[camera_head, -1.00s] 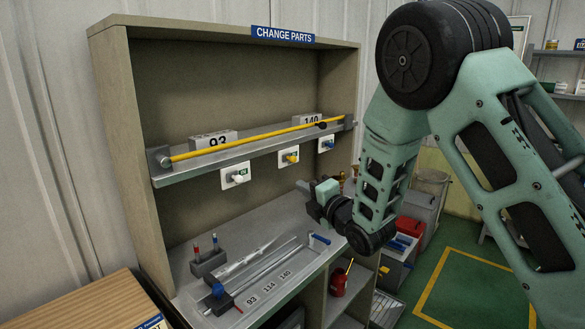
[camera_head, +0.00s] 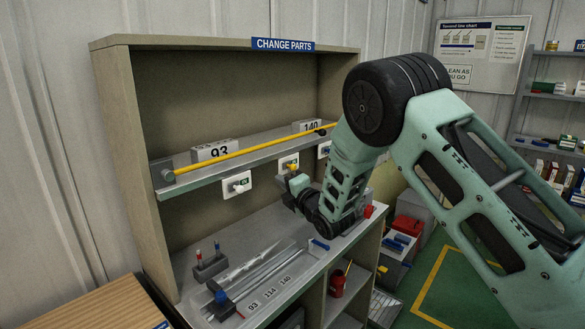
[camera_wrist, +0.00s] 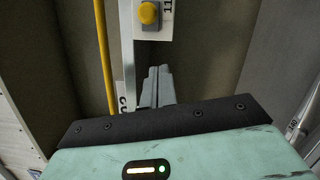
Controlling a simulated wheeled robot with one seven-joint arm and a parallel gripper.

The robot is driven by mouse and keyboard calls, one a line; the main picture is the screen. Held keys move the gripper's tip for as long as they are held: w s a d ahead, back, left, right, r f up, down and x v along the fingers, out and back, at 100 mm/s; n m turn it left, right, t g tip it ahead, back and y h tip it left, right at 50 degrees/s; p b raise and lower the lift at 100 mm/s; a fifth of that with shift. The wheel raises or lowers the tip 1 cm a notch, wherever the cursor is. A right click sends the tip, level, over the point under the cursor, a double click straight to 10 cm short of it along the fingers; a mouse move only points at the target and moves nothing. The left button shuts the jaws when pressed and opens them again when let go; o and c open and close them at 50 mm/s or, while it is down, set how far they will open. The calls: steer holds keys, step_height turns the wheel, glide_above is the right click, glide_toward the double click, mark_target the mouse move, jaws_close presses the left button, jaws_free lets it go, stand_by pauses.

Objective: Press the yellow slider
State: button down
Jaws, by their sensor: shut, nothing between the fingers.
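The yellow slider (camera_wrist: 148,14) sits on a small white plate at the top middle of the wrist view. In the head view the yellow slider (camera_head: 292,167) is on the middle plate under the shelf, with my gripper just below and in front of it. My gripper (camera_wrist: 158,72) is shut and empty, its fingertips pointing at the slider's plate with a small gap in the picture. In the head view my gripper (camera_head: 294,180) partly covers the lower part of that plate; contact cannot be told.
A yellow rod (camera_head: 250,149) lies along the shelf (camera_head: 215,173) above. The counter below holds a tray with rods (camera_head: 250,280) and a block with pegs (camera_head: 208,265).

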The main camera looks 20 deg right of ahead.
mark_target(291, 166)
steer(key=shift+w+d+r+p, duration=0.25)
steer(key=shift+w+d+p, duration=0.15)
steer(key=shift+d, duration=0.2)
steer(key=shift+w+d+r+p, duration=0.25)
steer(key=shift+w+d+p, duration=0.1)
steer(key=shift+d, duration=0.25)
steer(key=shift+w+d, duration=0.3)
steer(key=shift+d, duration=0.1)
steer(key=w+d+b, duration=0.2)
steer(key=d, duration=0.1)
steer(key=shift+w+d+b, duration=0.15)
steer(key=shift+d+b, duration=0.15)
